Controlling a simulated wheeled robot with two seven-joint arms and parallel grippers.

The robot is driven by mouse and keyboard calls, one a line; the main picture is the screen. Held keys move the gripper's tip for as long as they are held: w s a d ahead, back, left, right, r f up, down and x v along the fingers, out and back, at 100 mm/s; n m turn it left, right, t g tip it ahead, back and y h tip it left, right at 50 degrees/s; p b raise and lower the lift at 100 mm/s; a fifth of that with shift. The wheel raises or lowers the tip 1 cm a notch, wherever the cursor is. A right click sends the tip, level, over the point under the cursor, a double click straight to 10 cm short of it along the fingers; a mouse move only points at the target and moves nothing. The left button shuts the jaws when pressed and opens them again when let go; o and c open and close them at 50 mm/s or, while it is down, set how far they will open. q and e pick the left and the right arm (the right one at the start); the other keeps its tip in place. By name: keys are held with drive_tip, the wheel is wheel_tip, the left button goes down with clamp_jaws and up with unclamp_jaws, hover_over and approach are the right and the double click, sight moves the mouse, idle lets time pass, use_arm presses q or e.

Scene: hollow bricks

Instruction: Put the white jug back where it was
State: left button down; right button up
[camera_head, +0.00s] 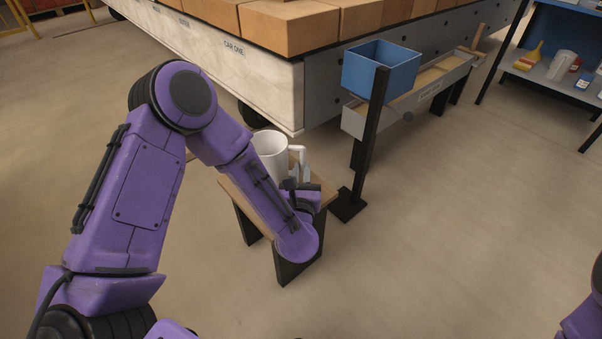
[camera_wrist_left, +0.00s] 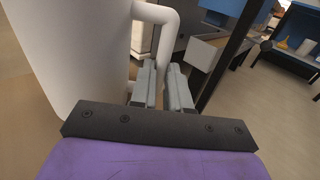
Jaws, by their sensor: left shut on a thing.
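The white jug (camera_head: 268,148) is upright at the small wooden stool (camera_head: 236,196), its handle towards the right. Whether its base touches the stool top is hidden behind my arm. My left gripper (camera_head: 297,176) is shut on the jug's handle. In the left wrist view the jug's body (camera_wrist_left: 70,50) fills the left side, and the grey fingers of my left gripper (camera_wrist_left: 163,88) close at the lower part of the handle. Of my right arm only a purple part shows at the lower right; its gripper is out of view.
A blue bin (camera_head: 380,70) on a black post stands right of the stool. Behind are a grey trough (camera_head: 372,122) and a cart (camera_head: 220,60) loaded with bricks. A shelf (camera_head: 545,75) at the right holds a pale jug (camera_head: 560,65) and tools. Floor at right is clear.

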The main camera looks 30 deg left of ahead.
use_arm(q)
drive_tip(key=c, duration=1.1)
unclamp_jaws()
drive_tip(key=shift+f, duration=0.15)
use_arm(e)
drive_tip(key=shift+s, duration=0.1)
use_arm(q)
drive_tip(key=shift+r, duration=0.25)
drive_tip(key=p+v, duration=0.2)
drive_tip(key=v, duration=1)
use_arm(e)
drive_tip(key=shift+w+r+m+t+h, duration=0.25)
drive_tip(key=shift+w+r+m+t, duration=0.25)
drive_tip(key=shift+w, duration=0.25)
drive_tip(key=shift+w+r+m+t+h, duration=0.25)
drive_tip(key=shift+w+r+m+t, duration=0.1)
drive_tip(key=shift+w+m+t, duration=0.25)
use_arm(q)
drive_tip(key=shift+f, duration=0.1)
use_arm(e)
drive_tip(key=shift+w, duration=0.1)
